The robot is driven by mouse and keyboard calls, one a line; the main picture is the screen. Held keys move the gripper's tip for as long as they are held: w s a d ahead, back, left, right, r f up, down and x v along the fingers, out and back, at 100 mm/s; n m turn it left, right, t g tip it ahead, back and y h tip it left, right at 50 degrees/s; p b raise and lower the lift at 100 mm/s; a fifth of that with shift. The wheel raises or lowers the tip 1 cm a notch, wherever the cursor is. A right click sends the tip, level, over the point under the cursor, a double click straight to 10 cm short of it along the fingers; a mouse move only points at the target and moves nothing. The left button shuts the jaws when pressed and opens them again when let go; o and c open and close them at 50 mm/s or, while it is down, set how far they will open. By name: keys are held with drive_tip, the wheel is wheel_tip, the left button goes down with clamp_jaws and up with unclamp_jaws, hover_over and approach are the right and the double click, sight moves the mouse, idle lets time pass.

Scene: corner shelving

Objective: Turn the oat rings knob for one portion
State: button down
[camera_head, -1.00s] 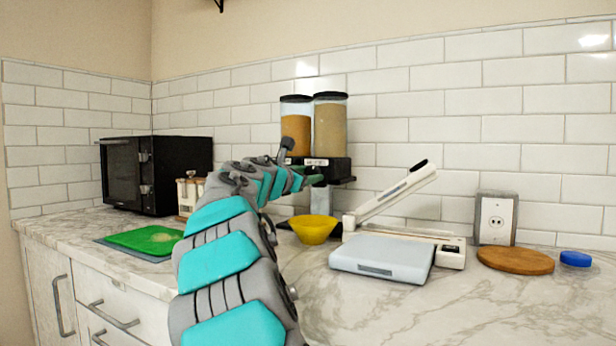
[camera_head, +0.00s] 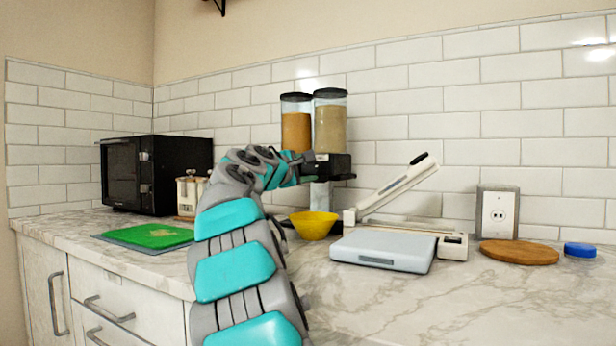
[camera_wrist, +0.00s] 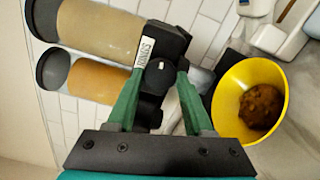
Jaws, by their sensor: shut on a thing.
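The cereal dispenser has two clear canisters with dark lids. One holds pale beige contents (camera_head: 330,125), the other orange-brown contents (camera_head: 296,130). Both stand on a black base (camera_head: 340,165). In the wrist view, a white label reading "RINGS" (camera_wrist: 145,50) is on the base below the pale canister (camera_wrist: 100,27), beside a dark knob (camera_wrist: 158,76). My gripper (camera_wrist: 158,72) has its green fingers on either side of this knob and is shut on it. In the head view my wrist hides the fingers and knob. A yellow bowl (camera_head: 314,226) stands below; a brown mass (camera_wrist: 262,106) lies inside it.
A white lever device (camera_head: 400,190) and grey scale (camera_head: 383,250) stand right of the bowl. Farther right are a wooden board (camera_head: 519,252), a blue lid (camera_head: 580,249) and an outlet (camera_head: 497,213). A black microwave (camera_head: 155,173) and green board (camera_head: 158,235) are left.

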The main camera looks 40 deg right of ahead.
drive_tip(key=shift+f+m+b, duration=0.1)
drive_tip(key=shift+m+b, duration=0.55)
drive_tip(key=shift+m, duration=0.55)
drive_tip(key=shift+c, duration=1.4)
unclamp_jaws()
drive_tip(key=v, duration=0.7)
drive_tip(key=shift+a+b, duration=0.4)
drive_tip(key=shift+s, duration=0.1)
